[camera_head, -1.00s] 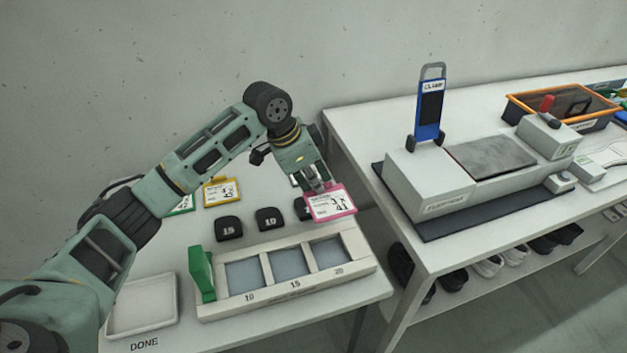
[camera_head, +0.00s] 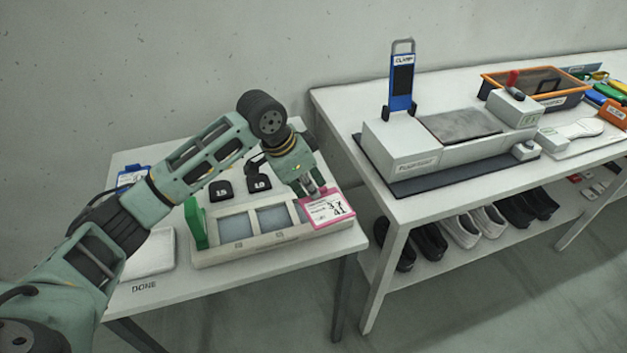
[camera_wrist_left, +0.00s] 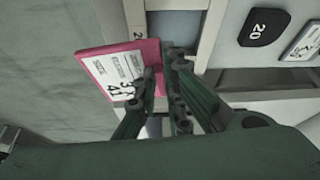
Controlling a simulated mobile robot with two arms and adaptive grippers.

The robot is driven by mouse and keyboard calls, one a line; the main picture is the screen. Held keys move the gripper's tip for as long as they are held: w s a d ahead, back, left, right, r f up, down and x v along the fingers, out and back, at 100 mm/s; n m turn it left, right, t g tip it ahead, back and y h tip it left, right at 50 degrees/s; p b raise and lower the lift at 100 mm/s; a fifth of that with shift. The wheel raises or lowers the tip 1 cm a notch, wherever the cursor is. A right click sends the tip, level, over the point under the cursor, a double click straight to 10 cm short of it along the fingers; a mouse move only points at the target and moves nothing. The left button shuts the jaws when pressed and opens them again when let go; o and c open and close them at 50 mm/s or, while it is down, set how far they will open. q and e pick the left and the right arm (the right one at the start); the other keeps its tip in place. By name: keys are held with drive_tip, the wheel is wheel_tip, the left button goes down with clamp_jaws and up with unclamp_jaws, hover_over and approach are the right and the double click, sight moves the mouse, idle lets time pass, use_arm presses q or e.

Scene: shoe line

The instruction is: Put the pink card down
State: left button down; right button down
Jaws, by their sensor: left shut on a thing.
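The pink card (camera_head: 328,210) has a white printed label and is held by my left gripper (camera_head: 313,192). In the head view it hangs over the right end of the white three-slot tray (camera_head: 225,258), hiding part of the right slot. In the left wrist view the pink card (camera_wrist_left: 122,72) sits at the fingertips of my left gripper (camera_wrist_left: 165,78), which is shut on its edge. The card looks raised over the tray and the table's right edge; I cannot tell how high. My right gripper is not in view.
Black blocks (camera_head: 220,190) stand behind the tray, and a green upright piece (camera_head: 195,224) is at its left end.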

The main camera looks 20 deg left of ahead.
use_arm(q)
drive_tip(key=s+f+n+y, duration=0.1)
drive_tip(key=s+f+n, duration=0.2)
drive_tip(key=s, duration=0.5)
drive_tip(key=s+f+n+t+y, duration=0.1)
drive_tip(key=s+f+n+y, duration=0.1)
drive_tip(key=s+n, duration=0.4)
drive_tip(key=s+f, duration=0.1)
drive_tip(key=s, duration=0.2)
drive_tip(key=shift+f+t, duration=0.2)
drive_tip(key=shift+t, duration=0.1)
